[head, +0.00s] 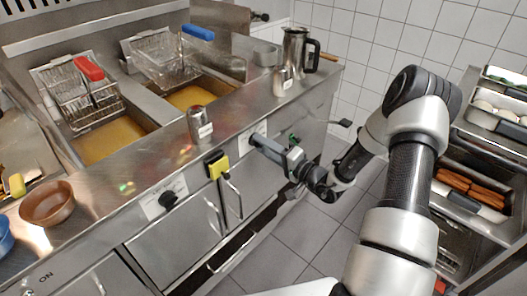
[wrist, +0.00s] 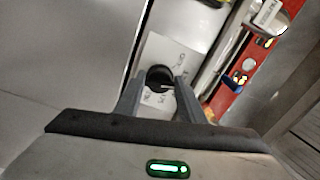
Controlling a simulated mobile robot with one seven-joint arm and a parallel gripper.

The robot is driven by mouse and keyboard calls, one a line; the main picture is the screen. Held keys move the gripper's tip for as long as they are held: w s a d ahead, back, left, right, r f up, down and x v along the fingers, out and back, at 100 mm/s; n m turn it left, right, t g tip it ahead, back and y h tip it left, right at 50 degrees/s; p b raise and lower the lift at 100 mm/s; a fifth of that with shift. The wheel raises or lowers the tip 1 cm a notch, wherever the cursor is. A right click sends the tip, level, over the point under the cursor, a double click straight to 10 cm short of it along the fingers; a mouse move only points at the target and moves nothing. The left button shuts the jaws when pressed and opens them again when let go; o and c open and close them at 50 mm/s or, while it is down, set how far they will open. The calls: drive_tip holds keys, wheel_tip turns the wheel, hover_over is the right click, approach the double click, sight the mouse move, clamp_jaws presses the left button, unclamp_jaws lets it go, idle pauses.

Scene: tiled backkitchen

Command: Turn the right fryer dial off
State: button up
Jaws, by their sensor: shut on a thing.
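The right fryer dial (head: 258,136) is on a white plate on the fryer's front panel, mostly hidden behind my gripper in the head view. In the wrist view the black dial (wrist: 158,75) sits between the two fingers, with printed marks around it on the plate. My gripper (wrist: 158,86) is shut on the dial. In the head view my gripper (head: 262,143) reaches the panel from the right. The left fryer dial (head: 168,199) is black and stands free. The dial's exact setting is hard to read.
Two fryer baskets, one red-handled (head: 89,68) and one blue-handled (head: 198,32), stand over the oil wells. A can (head: 201,124), a metal jug (head: 296,50) and a brown bowl (head: 47,203) are on the counter. A yellow-and-black item (head: 217,168) hangs left of my gripper.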

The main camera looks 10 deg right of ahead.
drive_tip(key=n+b, duration=0.4)
drive_tip(key=b, duration=0.1)
drive_tip(key=shift+f+n, duration=0.3)
drive_tip(key=shift+f, duration=0.1)
drive_tip(key=shift+r+n+b, duration=0.15)
drive_tip(key=shift+n+b, duration=0.75)
drive_tip(key=shift+n, duration=0.2)
drive_tip(key=shift+r+n, duration=0.1)
drive_tip(key=shift+n, duration=1)
drive_tip(key=shift+d, duration=0.1)
drive_tip(key=o, duration=1)
drive_tip(key=shift+o, duration=0.2)
drive_tip(key=p+v, duration=0.1)
drive_tip(key=v, duration=1.6)
drive_tip(key=shift+s, duration=0.15)
